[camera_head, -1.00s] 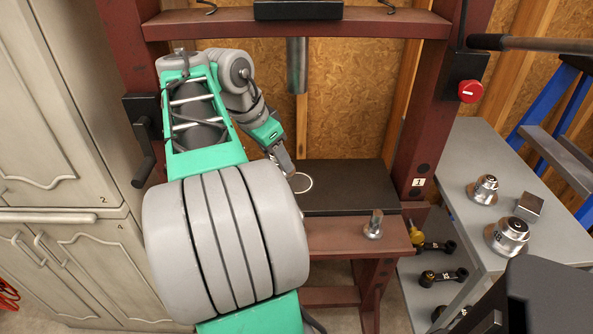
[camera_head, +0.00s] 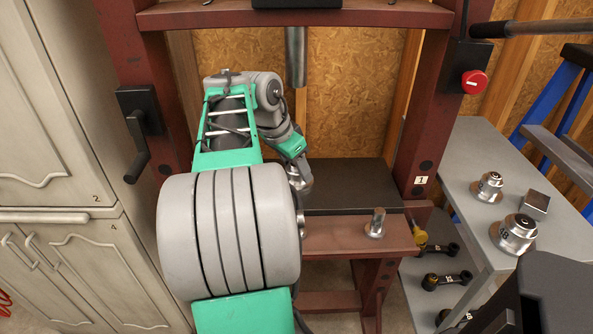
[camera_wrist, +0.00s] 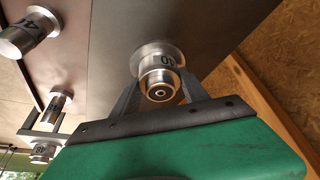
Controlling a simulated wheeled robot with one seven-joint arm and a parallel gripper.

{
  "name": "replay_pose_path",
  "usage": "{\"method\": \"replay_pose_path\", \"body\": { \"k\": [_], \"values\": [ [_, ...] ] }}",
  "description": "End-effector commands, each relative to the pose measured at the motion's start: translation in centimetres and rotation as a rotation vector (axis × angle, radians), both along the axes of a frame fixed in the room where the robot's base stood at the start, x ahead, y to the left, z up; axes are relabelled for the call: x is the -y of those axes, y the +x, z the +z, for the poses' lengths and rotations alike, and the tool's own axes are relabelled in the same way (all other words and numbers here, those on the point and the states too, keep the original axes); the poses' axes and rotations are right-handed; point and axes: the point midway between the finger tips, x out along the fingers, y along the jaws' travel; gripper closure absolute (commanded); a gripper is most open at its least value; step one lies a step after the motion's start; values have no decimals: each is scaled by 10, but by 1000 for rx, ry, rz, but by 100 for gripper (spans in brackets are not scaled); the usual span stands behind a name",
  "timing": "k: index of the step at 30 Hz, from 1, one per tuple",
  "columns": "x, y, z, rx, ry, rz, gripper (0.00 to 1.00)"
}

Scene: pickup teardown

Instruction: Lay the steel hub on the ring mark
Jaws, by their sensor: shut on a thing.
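My gripper (camera_wrist: 160,88) is shut on a steel hub (camera_wrist: 158,58), a flanged cylinder with a dark number on its side. The fingers lie on either side of its body, with the flange beyond them. In the head view the hub (camera_head: 304,184) shows partly past my gripper (camera_head: 298,166), over the left part of the black plate (camera_head: 350,184) of the red press. The ring mark is hidden behind my arm and the hub in the head view. I cannot tell whether the hub touches the plate.
Another steel piece (camera_head: 375,224) stands on the press's front beam and shows in the wrist view (camera_wrist: 28,34). The grey table (camera_head: 462,160) at right holds two hubs (camera_head: 489,186) (camera_head: 514,234) and a steel block (camera_head: 534,205). The press ram (camera_head: 296,56) hangs above. The plate's right side is clear.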

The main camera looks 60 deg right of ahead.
Motion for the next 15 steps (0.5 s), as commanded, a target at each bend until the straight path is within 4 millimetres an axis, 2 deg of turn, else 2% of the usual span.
{"method": "replay_pose_path", "body": {
  "k": [4,9,10,15],
  "values": [
    [1,1,4,4,-6,0,100],
    [1,0,0,3,-6,0,100],
    [0,0,-1,1,-2,1,47],
    [0,0,-1,0,-1,0,33]
  ]
}}
